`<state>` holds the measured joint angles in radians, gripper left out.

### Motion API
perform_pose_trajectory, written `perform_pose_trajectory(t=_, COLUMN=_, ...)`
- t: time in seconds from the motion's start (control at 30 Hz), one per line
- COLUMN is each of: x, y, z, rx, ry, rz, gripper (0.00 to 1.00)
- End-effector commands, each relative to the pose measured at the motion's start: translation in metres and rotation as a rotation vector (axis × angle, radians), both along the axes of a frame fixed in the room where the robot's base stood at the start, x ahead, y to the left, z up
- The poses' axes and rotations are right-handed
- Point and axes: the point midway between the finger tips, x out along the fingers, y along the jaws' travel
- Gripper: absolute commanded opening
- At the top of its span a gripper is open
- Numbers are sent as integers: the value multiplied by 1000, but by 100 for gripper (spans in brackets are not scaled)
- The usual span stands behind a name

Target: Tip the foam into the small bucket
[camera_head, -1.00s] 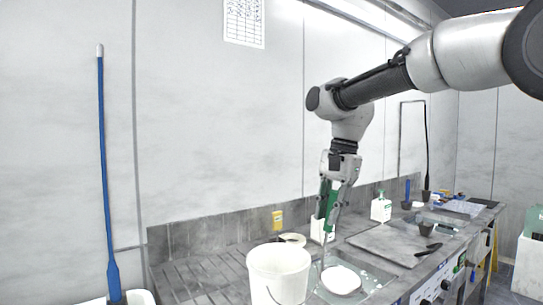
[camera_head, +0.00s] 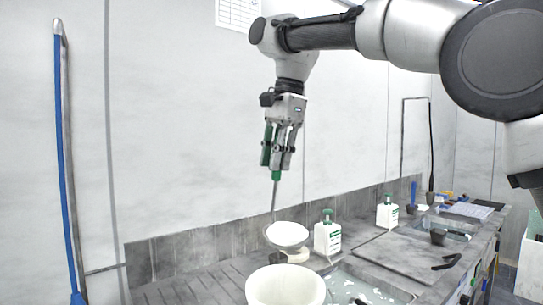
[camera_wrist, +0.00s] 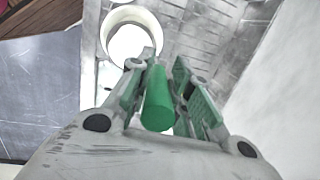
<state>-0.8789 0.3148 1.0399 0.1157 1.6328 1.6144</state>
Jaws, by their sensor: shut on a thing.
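My gripper (camera_head: 281,158) is shut on the green handle (camera_wrist: 157,100) of a ladle. The handle points down, and its thin shaft (camera_head: 274,200) leads to a round bowl heaped with white foam (camera_head: 287,233). The bowl is up in the air and looks nearly level. In the head view it appears just above and behind the white bucket (camera_head: 285,288), apart from its rim; the bucket's lower part is cut off. In the wrist view a pale round rim (camera_wrist: 108,22) surrounds a white disc; I cannot tell bucket from ladle bowl there.
A sink (camera_head: 362,288) with foam patches lies right of the bucket. A white bottle with a green pump (camera_head: 328,238) stands behind it, and another (camera_head: 387,213) farther right. A grey board (camera_head: 405,257) lies on the counter.

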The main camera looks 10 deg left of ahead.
Motion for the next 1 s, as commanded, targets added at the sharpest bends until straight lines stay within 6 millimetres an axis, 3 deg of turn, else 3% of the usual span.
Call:
perform_pose_trajectory(t=0.37, x=0, y=-1, z=-36, rx=-1, ry=1, rz=0, gripper=0)
perform_pose_trajectory(t=1.0, x=-88, y=-5, z=-49, rx=26, ry=-491, rz=9, gripper=0)
